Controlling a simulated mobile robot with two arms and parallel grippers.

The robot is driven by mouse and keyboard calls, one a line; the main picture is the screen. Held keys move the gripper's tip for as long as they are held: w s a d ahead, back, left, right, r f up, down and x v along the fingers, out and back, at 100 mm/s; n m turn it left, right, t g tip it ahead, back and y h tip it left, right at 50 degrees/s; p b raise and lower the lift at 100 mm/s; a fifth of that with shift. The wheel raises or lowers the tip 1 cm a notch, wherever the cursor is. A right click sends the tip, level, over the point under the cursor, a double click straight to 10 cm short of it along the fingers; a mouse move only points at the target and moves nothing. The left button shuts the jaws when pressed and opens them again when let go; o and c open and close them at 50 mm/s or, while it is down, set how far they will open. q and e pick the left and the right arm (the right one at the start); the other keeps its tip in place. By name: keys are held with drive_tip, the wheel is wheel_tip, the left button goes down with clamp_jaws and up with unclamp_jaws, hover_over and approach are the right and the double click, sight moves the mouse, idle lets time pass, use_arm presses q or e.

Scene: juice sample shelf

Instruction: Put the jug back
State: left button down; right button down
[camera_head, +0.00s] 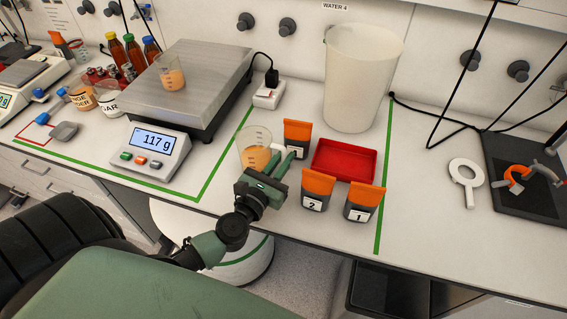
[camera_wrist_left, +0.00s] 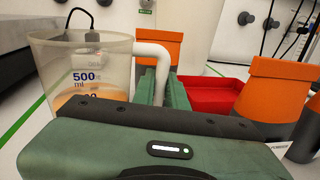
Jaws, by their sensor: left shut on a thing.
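The jug (camera_head: 252,146) is a clear measuring jug with a blue "500 ml" mark and some orange juice inside. It also shows at the left of the left wrist view (camera_wrist_left: 90,65). My left gripper (camera_head: 279,166) is shut on the jug's white handle (camera_wrist_left: 158,55), with a green finger on each side of it. The jug is upright, by the green line right of the scale. I cannot tell whether its base touches the counter. My right gripper is not in view.
A scale (camera_head: 190,85) reading 117 g carries a small cup of orange juice (camera_head: 171,78). Orange-topped containers (camera_head: 318,187) stand around a red tray (camera_head: 344,161), close right of the jug. A tall white bucket (camera_head: 362,80) stands behind.

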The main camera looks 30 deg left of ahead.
use_arm(q)
drive_tip(key=shift+f, duration=0.1)
drive_tip(key=c, duration=1.4)
unclamp_jaws()
drive_tip(key=shift+c, duration=0.2)
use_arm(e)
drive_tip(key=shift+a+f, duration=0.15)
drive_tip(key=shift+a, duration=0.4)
use_arm(q)
drive_tip(key=shift+s, duration=0.15)
